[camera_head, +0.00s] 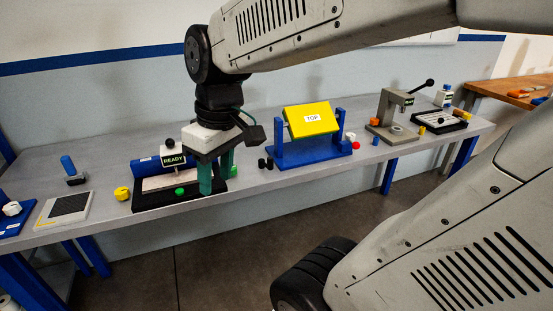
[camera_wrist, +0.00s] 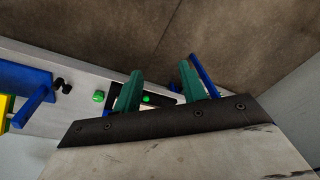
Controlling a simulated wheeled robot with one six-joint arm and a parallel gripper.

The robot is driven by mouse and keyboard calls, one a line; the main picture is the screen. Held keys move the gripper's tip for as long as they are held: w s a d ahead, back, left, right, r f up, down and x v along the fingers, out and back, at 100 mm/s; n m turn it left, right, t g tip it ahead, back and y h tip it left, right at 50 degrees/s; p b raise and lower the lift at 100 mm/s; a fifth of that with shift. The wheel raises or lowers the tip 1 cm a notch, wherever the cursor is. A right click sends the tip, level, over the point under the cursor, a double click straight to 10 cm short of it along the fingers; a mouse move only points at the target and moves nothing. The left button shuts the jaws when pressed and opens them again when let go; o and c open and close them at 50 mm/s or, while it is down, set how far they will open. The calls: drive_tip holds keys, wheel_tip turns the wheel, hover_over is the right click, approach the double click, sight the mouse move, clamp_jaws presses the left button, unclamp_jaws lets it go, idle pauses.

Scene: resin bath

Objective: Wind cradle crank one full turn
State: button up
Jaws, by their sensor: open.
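The cradle is a blue stand (camera_head: 312,155) with a tilted yellow block (camera_head: 312,119) marked "TOP" between its uprights. At its right end there is a small white part (camera_head: 350,136) and a red knob (camera_head: 356,145), which look like the crank. My gripper (camera_head: 215,180) has green fingers, is open and empty, and is left of the cradle, over the black "READY" station. In the wrist view, the fingers (camera_wrist: 160,92) are spread apart. The cradle's blue end (camera_wrist: 32,106) and a sliver of yellow block show at the left edge there; the crank is not visible.
The black station (camera_head: 150,193) is partly hidden behind my gripper. Black knobs (camera_head: 265,163) and a green button (camera_head: 233,171) lie between it and the cradle. A grey lever press (camera_head: 391,115) stands right of the cradle. A yellow knob (camera_head: 122,193) sits at left.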

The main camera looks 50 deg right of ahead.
drive_tip(key=w+d+f+n+t+y, duration=0.1)
drive_tip(key=w+d+f+n, duration=0.15)
drive_tip(key=w+d, duration=0.85)
drive_tip(key=n+t, duration=0.1)
drive_tip(key=t, duration=0.1)
hover_over(271, 158)
drive_tip(key=s+d, duration=0.1)
drive_tip(key=s, duration=0.1)
wheel_tip(271, 158, down, 10)
drive_tip(key=r, duration=0.1)
drive_tip(key=x, duration=0.7)
drive_tip(key=shift+s+f, duration=0.15)
drive_tip(key=shift+f, duration=0.05)
clamp_jaws()
